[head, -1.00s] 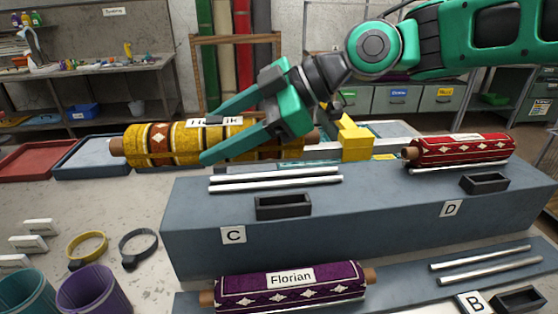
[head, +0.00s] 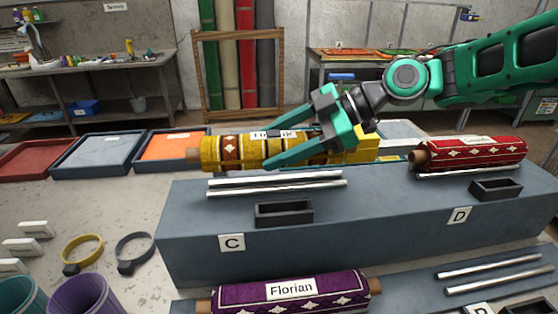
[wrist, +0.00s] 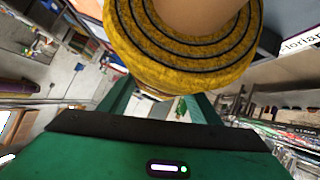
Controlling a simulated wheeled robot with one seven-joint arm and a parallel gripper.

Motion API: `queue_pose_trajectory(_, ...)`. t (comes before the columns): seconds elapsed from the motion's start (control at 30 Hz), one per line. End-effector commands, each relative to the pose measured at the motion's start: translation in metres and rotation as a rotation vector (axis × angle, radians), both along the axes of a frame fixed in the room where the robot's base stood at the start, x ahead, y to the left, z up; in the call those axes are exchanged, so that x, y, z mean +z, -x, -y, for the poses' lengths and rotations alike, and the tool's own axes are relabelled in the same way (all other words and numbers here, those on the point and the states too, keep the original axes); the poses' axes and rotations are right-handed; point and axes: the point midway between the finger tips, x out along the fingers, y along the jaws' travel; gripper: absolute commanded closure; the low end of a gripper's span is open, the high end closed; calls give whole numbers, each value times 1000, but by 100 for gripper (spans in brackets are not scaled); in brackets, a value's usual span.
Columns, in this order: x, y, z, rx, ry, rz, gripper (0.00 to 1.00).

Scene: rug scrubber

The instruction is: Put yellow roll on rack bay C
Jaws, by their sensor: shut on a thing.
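The yellow roll (head: 225,151) is a patterned rug on a brown core with a white label. My gripper (head: 272,150) is shut on it, with green fingers around its middle. In the head view the roll lies level, just behind and above the two metal rails (head: 275,183) of bay C, marked by a C label (head: 231,242). Whether it touches anything below cannot be told. In the wrist view the roll's end (wrist: 185,45) shows spiral yellow layers around the core. A small dark empty tray (head: 284,214) sits in front of the bay C rails.
A red roll (head: 475,151) lies on bay D, right of bay C. A purple roll (head: 290,291) labelled Florian lies on the lower step. A yellow ring (head: 82,252), a dark ring (head: 134,252) and cups stand at left. Coloured trays (head: 98,155) line the back.

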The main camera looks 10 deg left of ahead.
Motion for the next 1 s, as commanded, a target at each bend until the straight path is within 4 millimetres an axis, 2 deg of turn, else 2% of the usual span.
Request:
queue_pose_trajectory(0.17,-7,-4,4,-1,-1,-1,83)
queue_pose_trajectory(0.43,-39,-4,4,-2,-2,-1,83)
queue_pose_trajectory(0.7,-43,-4,5,-3,0,2,83)
queue_pose_trajectory(0.73,-43,-4,5,-3,1,1,36)
queue_pose_trajectory(0.77,-43,-4,5,-3,1,0,29)
queue_pose_trajectory(0.8,-43,-4,5,-3,1,1,24)
queue_pose_trajectory(1.0,-43,-4,5,-2,0,0,24)
